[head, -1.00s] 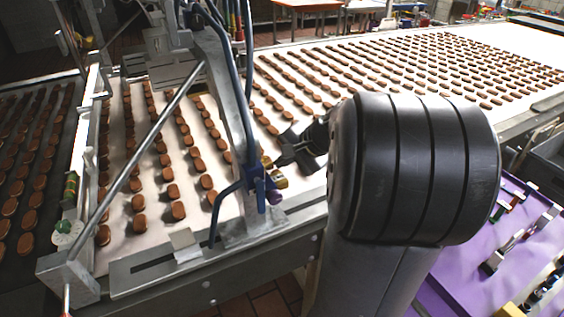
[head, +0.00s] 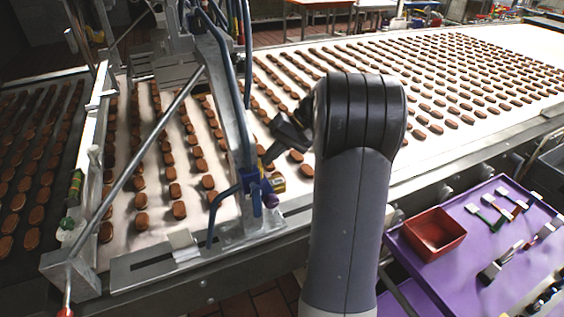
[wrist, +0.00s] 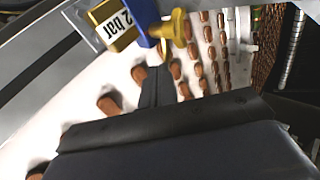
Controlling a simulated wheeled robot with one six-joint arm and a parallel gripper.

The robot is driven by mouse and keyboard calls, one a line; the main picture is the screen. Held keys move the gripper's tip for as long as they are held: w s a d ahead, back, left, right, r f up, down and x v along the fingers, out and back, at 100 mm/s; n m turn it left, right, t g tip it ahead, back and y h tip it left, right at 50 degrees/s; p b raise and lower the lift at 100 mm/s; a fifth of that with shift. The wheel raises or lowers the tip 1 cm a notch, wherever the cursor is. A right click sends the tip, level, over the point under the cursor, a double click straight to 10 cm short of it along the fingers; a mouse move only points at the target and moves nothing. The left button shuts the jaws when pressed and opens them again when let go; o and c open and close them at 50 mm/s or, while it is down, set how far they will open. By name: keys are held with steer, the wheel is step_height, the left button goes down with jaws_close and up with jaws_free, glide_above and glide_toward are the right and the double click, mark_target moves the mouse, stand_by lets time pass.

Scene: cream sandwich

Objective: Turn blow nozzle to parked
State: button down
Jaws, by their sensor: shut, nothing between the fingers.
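A blue pipe with a bent blue nozzle end (head: 213,213) stands on the metal frame at the belt's near edge. Beside its lower end are a blue valve body (head: 252,190), a purple knob and a yellow tag (head: 278,184). My gripper (head: 267,160) is shut and empty, just right of and above the valve. In the wrist view its dark fingers (wrist: 160,80) point at these fittings. Contact cannot be told.
Rows of brown biscuits (head: 440,80) lie on the white belt behind and around the gripper. A diagonal metal rod (head: 140,165) crosses at left. A red bin (head: 433,233) and several tools lie on a purple table (head: 420,275) at right.

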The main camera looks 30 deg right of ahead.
steer(key=shift+w+a+n+g+p, duration=0.3)
steer(key=shift+w+a+n+p, duration=0.1)
steer(key=shift+w+a, duration=0.25)
steer(key=shift+w, duration=0.05)
stand_by(0.6)
